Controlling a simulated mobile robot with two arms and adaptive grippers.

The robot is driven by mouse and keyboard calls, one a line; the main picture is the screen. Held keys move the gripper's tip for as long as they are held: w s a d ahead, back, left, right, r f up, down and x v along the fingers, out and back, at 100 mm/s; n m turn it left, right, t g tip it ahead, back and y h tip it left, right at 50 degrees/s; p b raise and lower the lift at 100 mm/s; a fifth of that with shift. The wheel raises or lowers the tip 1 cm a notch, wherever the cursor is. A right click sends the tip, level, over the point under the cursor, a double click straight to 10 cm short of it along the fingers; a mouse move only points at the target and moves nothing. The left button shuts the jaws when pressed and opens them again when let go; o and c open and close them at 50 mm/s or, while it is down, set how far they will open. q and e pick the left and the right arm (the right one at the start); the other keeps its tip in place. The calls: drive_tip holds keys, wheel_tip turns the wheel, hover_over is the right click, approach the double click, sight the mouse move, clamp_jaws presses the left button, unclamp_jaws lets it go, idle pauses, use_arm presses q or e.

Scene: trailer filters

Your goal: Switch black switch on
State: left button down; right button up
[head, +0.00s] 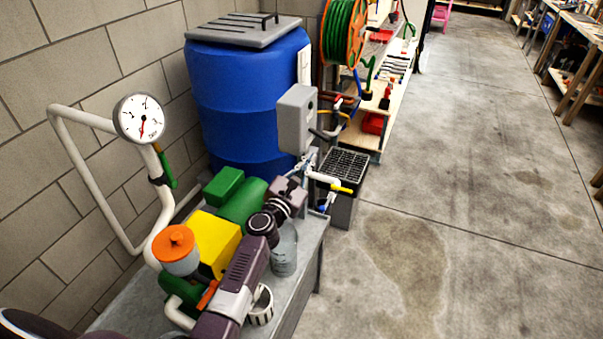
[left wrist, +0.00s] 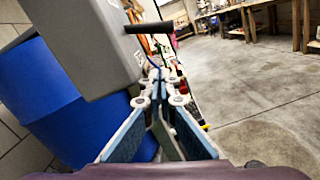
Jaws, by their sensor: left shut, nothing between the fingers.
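The black switch (left wrist: 150,27) is a dark lever sticking out sideways from the grey box (left wrist: 92,40) in the left wrist view. My left gripper (head: 309,156) is just below the box in the head view. In the left wrist view the left gripper (left wrist: 157,76) is shut and empty, its fingertips below the black switch and apart from it in the picture. My right gripper is not in view.
The blue barrel (head: 245,95) stands behind the box. A pump with a yellow block (head: 214,243) and a gauge (head: 140,118) sit under and beside my left arm. A pipe with a yellow handle (head: 341,188) is right of the gripper. Open floor (head: 450,210) lies to the right.

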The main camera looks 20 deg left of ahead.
sight(319, 134)
use_arm(q)
drive_tip(key=r+p, duration=0.1)
drive_tip(key=w+d+r+p, duration=0.1)
drive_tip(key=r+p, duration=0.1)
drive_tip(key=shift+w+d+r, duration=0.25)
drive_tip(key=shift+w+r, duration=0.1)
drive_tip(key=shift+r, duration=0.05)
drive_tip(key=shift+a, duration=0.15)
